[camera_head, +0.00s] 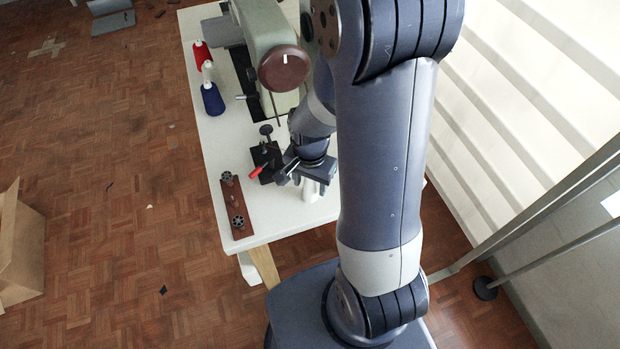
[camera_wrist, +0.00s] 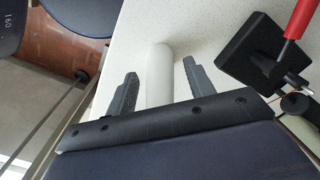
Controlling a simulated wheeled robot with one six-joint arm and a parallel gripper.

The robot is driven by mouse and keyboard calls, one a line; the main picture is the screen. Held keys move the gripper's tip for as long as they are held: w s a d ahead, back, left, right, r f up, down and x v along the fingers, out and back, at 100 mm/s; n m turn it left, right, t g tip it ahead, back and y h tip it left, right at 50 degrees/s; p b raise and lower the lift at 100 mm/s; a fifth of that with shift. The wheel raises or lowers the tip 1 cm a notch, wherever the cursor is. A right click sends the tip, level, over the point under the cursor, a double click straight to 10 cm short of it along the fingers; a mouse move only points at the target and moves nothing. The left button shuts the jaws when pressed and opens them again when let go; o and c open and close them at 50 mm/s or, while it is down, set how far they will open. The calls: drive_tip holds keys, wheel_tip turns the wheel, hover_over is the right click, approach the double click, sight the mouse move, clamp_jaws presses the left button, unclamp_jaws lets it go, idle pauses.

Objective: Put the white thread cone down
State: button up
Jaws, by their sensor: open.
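The white thread cone (camera_head: 311,191) is on the white table near its front right, just below my gripper (camera_head: 303,178). In the wrist view the cone (camera_wrist: 160,78) lies between my two fingers (camera_wrist: 159,72). The fingers are spread, with a visible gap on each side of it, so neither appears to touch it. Its lower part is hidden behind the gripper body in the wrist view. I cannot tell exactly how its base meets the table.
A black clamp with a red handle (camera_head: 256,171) stands just left of my gripper.

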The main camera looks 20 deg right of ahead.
wheel_tip(320, 180, up, 12)
drive_tip(key=shift+r+p, duration=0.15)
drive_tip(key=shift+p, duration=0.5)
idle(1.2)
